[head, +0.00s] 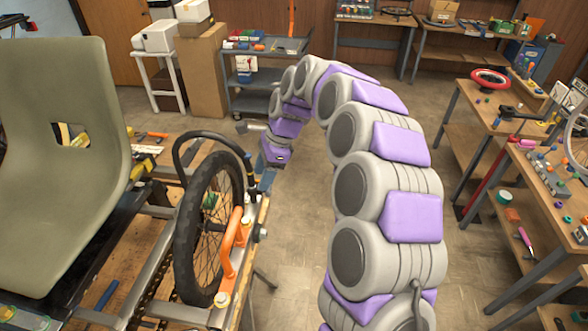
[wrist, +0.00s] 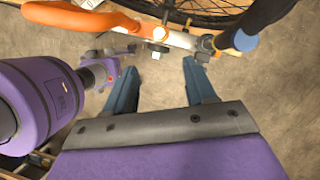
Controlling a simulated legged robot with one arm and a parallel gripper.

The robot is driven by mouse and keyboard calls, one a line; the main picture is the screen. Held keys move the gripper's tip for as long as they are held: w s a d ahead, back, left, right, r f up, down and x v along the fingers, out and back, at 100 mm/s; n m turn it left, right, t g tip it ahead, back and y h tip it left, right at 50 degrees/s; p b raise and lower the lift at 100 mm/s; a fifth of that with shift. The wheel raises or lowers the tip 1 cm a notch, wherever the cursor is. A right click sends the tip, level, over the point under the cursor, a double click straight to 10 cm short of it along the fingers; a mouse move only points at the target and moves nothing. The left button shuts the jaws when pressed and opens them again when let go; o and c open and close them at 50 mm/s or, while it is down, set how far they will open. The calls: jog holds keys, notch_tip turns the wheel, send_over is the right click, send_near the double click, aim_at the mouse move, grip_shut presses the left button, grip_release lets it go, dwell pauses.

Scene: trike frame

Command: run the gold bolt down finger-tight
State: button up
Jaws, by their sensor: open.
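In the head view my gripper (head: 267,180) is partly hidden beyond the wheel.
A dark curved tube (head: 205,135) arches over the wheel, close to my gripper. The trike seat (head: 62,165) stands on the left. A workbench with tools (head: 540,190) is on the right. Floor (head: 300,240) is open between the trike and my arm.

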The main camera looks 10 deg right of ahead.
aim_at(244, 220)
jog(key=b+x, duration=0.1)
jog(key=x, duration=1.6)
jog(key=shift+a+f, duration=0.15)
jog(key=c, duration=1)
jog(key=shift+s+m+p, duration=0.1)
jog(key=shift+m+p, duration=0.2)
jog(key=shift+p, duration=0.5)
jog(key=shift+m+t+p, duration=0.3)
jog(key=shift+m+p, duration=0.2)
jog(key=shift+p, duration=0.55)
